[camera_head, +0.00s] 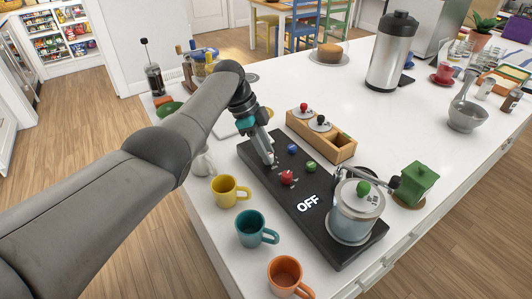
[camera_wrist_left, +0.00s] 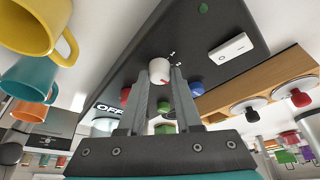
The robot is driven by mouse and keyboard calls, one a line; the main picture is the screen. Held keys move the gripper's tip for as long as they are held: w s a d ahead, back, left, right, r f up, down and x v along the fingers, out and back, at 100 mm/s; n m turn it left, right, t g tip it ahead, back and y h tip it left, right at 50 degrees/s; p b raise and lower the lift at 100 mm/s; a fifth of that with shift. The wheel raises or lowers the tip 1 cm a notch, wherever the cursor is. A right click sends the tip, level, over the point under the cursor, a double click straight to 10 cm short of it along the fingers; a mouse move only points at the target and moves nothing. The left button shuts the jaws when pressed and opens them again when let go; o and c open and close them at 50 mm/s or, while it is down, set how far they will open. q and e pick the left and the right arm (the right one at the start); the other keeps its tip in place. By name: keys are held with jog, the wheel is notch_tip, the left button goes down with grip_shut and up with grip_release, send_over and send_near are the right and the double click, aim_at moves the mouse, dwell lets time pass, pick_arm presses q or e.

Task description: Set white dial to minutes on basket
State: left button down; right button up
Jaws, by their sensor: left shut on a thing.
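The white dial (camera_wrist_left: 160,72) with a red pointer mark sits on the black control panel (camera_head: 262,185). My left gripper (camera_head: 271,163) reaches down to the panel's far left part. In the left wrist view its two fingers (camera_wrist_left: 160,95) are shut on the dial, one on each side. Small white marks show on the panel beside the dial. In the head view the dial is hidden by the gripper. The display (camera_head: 308,203) reads OFF. My right gripper is not in view.
Red (camera_head: 287,177), blue (camera_head: 292,149) and green (camera_head: 311,167) knobs stand close to the gripper. A glass-sided pot (camera_head: 356,215) stands at the panel's near end. Yellow (camera_head: 226,191), teal (camera_head: 252,229) and orange (camera_head: 285,275) mugs line the left. A wooden box (camera_head: 340,149) sits behind.

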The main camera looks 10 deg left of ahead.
pick_arm(q)
jog(key=c, duration=0.6)
grip_release()
jog(key=p+v, duration=0.1)
jog(key=v, duration=1.4)
jog(key=shift+r, duration=0.1)
